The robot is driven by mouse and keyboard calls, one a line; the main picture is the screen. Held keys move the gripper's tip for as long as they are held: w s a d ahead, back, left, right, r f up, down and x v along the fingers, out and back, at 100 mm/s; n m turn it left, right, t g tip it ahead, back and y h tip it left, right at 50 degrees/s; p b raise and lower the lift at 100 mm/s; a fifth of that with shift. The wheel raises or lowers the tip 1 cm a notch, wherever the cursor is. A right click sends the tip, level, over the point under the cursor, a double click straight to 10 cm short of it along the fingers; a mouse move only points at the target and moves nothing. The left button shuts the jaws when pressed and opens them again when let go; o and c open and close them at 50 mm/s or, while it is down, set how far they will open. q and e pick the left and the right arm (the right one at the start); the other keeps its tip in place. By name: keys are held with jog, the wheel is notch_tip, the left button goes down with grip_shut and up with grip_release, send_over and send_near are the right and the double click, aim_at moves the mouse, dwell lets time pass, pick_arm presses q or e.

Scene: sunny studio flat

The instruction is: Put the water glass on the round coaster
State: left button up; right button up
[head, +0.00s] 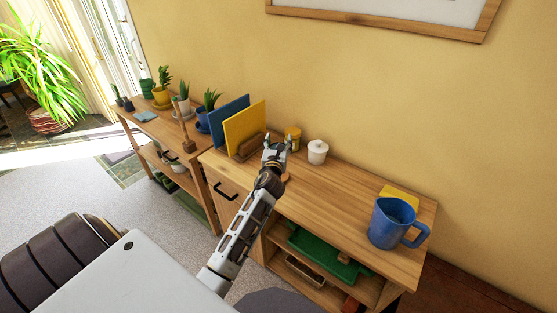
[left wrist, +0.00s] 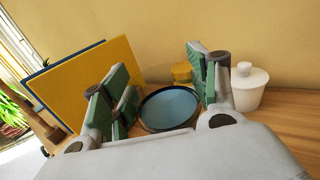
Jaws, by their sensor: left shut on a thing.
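My left gripper (head: 276,146) is above the wooden cabinet top, in front of the yellow jar. In the left wrist view the gripper (left wrist: 160,84) is closed around the clear water glass, whose bluish water surface (left wrist: 168,108) shows as a dark-rimmed disc between the fingers. The glass is hard to make out in the head view. Its base is hidden, so I cannot tell whether it touches the cabinet top. A small brown edge (head: 286,178) shows just right of my gripper in the head view; it may be the round coaster, mostly hidden by my arm. My right gripper is out of view.
On the cabinet top (head: 335,190) stand blue (head: 229,108) and yellow (head: 245,127) upright boards, a yellow jar (head: 293,138), a white lidded pot (head: 317,151) and a blue jug (head: 392,223) at the right. The top is clear between pot and jug.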

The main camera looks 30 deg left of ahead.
pick_arm(q)
notch_tip(320, 180, down, 2)
jog(key=shift+f, duration=0.1)
jog(key=shift+f+b, duration=0.2)
jog(key=shift+b, duration=0.15)
jog(key=shift+f, duration=0.75)
notch_tip(320, 180, down, 2)
jog(key=shift+f+b, duration=0.1)
jog(key=shift+b, duration=0.6)
jog(key=shift+f, duration=0.2)
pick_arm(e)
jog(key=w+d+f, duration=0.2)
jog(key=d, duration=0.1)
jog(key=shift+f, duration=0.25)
